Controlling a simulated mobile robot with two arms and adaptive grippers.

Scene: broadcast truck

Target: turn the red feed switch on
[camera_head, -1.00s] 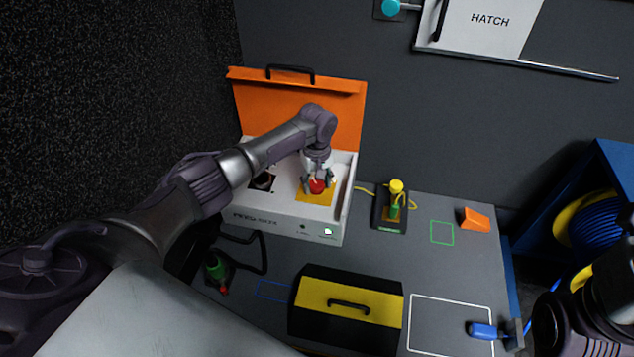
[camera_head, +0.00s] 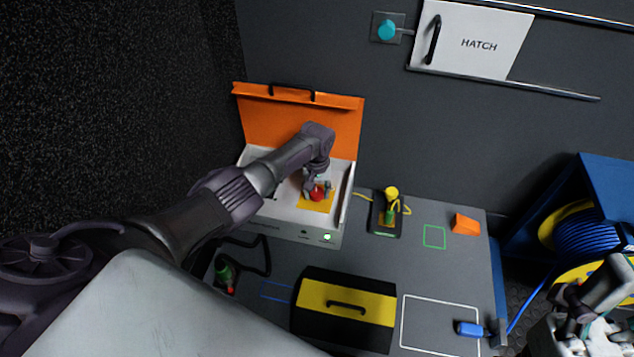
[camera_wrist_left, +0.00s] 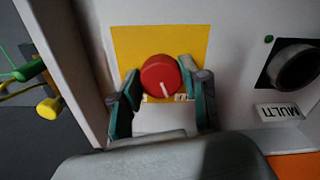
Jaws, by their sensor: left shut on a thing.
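The red feed switch (camera_head: 318,194) is a round red knob on a yellow panel inside the white box (camera_head: 290,230) with the raised orange lid. In the left wrist view the knob (camera_wrist_left: 160,76) shows a white pointer mark, tilted slightly from straight down toward the lower right. My left gripper (camera_head: 317,191) reaches down into the box, its fingers on either side of the knob and shut on it. A green light (camera_head: 327,237) glows on the box front. My right gripper (camera_head: 578,318) is at the lower right, its jaw opening unclear.
A black-and-yellow case (camera_head: 345,304) stands in front of the box. A yellow-and-green plug on a dark stand (camera_head: 386,214), an orange wedge (camera_head: 465,224) and a blue connector (camera_head: 470,329) are to the right. A blue cable reel (camera_head: 588,232) stands beyond the table.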

